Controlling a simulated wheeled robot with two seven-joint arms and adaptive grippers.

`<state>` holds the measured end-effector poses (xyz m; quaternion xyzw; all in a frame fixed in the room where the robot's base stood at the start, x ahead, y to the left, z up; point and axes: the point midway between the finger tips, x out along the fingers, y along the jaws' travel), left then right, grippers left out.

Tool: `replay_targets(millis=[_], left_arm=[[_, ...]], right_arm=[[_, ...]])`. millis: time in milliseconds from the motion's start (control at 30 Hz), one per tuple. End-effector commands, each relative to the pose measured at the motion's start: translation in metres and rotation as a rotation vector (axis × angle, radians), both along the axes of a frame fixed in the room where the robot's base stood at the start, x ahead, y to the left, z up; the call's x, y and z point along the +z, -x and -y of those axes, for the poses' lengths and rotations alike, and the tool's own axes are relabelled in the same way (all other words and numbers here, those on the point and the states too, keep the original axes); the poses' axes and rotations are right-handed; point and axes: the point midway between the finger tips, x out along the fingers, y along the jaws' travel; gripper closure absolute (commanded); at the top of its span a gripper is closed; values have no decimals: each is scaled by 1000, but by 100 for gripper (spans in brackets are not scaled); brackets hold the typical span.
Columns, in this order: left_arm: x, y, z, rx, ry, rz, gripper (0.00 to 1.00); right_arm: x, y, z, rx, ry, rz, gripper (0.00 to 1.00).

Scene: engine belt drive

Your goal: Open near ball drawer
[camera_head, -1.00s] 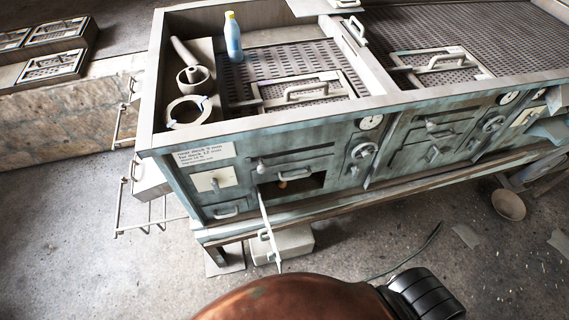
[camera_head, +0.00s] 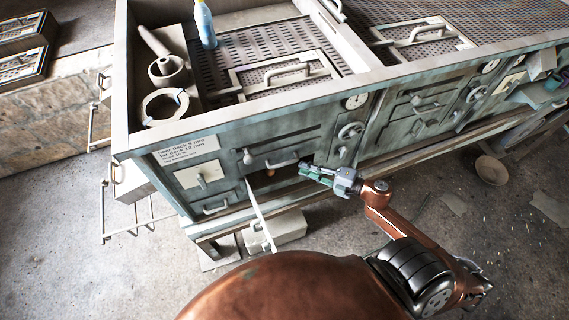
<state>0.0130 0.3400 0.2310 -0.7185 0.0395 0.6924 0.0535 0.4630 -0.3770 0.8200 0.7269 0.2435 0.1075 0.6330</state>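A teal, worn cabinet carries a labelled left bay (camera_head: 187,149). A low drawer front with a pale handle (camera_head: 215,208) looks closed; I cannot tell for certain which front is the near ball drawer. To its right, a dark opening has a pale flap (camera_head: 258,213) swung out toward me, with an orange-brown round thing (camera_head: 270,172) just showing inside. My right gripper (camera_head: 306,170), with green fingers, is at the right end of this opening; its fingers look apart and nothing shows between them. I cannot tell whether it touches the cabinet. My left gripper is out of view.
On the cabinet's top tray are a blue bottle (camera_head: 205,25), a pale ring (camera_head: 165,107) and a handled grate (camera_head: 286,76). Wire racks (camera_head: 128,228) jut out at the left. A pale block (camera_head: 276,230) sits below the flap.

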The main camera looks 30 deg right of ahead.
Motion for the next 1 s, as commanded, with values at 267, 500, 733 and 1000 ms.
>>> replay_targets(millis=[267,500,733,1000], left_arm=[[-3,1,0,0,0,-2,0],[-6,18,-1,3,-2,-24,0],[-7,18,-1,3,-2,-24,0],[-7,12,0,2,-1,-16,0]], right_arm=[[15,-14,-25,52,28,36,82],[9,-46,-44,49,26,34,82],[6,-61,-53,47,27,32,82],[6,-62,-54,46,26,31,82]])
